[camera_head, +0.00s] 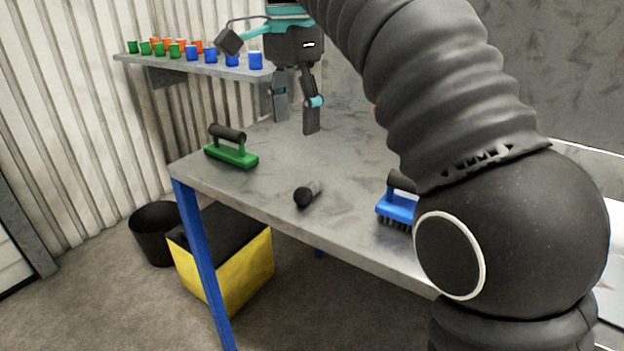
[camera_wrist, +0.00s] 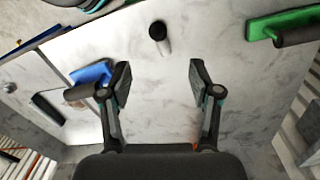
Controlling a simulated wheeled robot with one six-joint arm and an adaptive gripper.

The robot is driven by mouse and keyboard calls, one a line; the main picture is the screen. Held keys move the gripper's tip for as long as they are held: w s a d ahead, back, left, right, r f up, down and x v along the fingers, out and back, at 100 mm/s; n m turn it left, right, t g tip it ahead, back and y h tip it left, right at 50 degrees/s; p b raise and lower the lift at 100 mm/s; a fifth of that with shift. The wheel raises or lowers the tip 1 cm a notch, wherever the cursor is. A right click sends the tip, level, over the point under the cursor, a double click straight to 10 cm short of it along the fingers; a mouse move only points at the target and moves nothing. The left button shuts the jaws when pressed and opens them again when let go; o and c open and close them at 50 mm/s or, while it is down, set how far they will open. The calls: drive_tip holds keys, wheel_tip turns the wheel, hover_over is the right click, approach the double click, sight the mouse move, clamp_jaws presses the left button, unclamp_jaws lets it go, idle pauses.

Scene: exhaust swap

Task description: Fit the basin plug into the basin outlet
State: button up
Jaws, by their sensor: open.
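A small dark plug-like piece (camera_head: 308,193), with a round black head and a grey cylindrical end, lies on its side on the table. I take it for the basin plug. It also shows in the wrist view (camera_wrist: 160,38), at the top middle. My gripper (camera_head: 296,115) is open and empty, pointing down above the back part of the table, apart from the plug. In the wrist view my gripper's fingers (camera_wrist: 160,78) are spread wide, with the plug beyond them. I cannot make out the basin outlet; my arm hides much of the right side.
A shelf (camera_head: 132,59) with several coloured cups is at the back left. A yellow-and-black box (camera_head: 250,270) and black bin (camera_head: 153,235) are on the floor.

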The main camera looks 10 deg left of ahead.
drive_tip(key=b, duration=0.2)
hover_over(300, 190)
drive_tip(key=f, duration=0.7)
drive_tip(key=shift+w+a+f, duration=0.25)
drive_tip(key=shift+f, duration=0.15)
drive_tip(key=shift+s+d+f+b, duration=0.15)
drive_tip(key=shift+f+b, duration=0.1)
drive_tip(key=shift+f, duration=1.2)
drive_tip(key=shift+s+d+f+b, duration=0.1)
drive_tip(key=shift+d+f+b, duration=0.1)
drive_tip(key=shift+f, duration=1.25)
drive_tip(key=shift+a, duration=0.1)
clamp_jaws()
